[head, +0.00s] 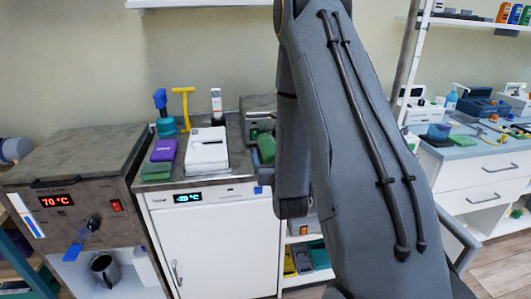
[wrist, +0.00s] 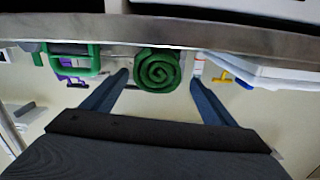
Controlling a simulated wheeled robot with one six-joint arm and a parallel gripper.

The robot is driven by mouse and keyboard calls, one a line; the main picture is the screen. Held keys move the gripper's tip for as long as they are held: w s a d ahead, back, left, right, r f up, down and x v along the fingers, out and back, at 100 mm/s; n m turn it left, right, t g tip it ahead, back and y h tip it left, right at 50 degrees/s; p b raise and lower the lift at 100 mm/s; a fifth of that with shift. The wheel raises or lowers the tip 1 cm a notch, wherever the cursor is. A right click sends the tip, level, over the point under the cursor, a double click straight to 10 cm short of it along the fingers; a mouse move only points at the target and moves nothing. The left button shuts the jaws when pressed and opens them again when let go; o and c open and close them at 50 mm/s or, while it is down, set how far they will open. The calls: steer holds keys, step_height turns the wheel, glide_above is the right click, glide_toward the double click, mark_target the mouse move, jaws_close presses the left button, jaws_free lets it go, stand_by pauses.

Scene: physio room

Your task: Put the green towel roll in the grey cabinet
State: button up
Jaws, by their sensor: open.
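The green towel roll (wrist: 157,70) shows its spiral end in the wrist view, between the two fingers of my open gripper (wrist: 159,78). A gap shows on each side of it, and I cannot tell how far it reaches between the fingers. In the head view the roll (head: 266,148) lies on the counter, partly hidden by my arm. My gripper is hidden there too. The grey cabinet (head: 75,172) stands at the left with a 70 °C display, a red switch and a dark knob. Its lower front shows an open space with a dark mug.
A white freezer (head: 215,248) reading about -29 °C stands under the counter. On the counter are a white device (head: 207,150), a purple box (head: 164,150), a yellow T-shaped item (head: 183,105) and a grey metal box (head: 258,117). A drawer unit (head: 482,195) stands at the right.

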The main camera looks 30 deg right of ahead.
mark_target(266, 144)
steer(key=shift+s+d+f+n, duration=0.1)
steer(key=shift+s+f+n, duration=0.15)
steer(key=shift+f, duration=0.15)
steer(key=shift+s+d+f+n, duration=0.1)
steer(key=shift+f+n, duration=0.15)
steer(key=shift+f, duration=0.15)
steer(key=shift+w, duration=0.2)
steer(key=p+x, duration=0.2)
steer(key=x, duration=0.5)
steer(key=shift+w+a, duration=0.1)
steer(key=shift+w, duration=0.1)
steer(key=c, duration=1.3)
steer(key=shift+o, duration=0.2)
steer(key=shift+r, duration=0.2)
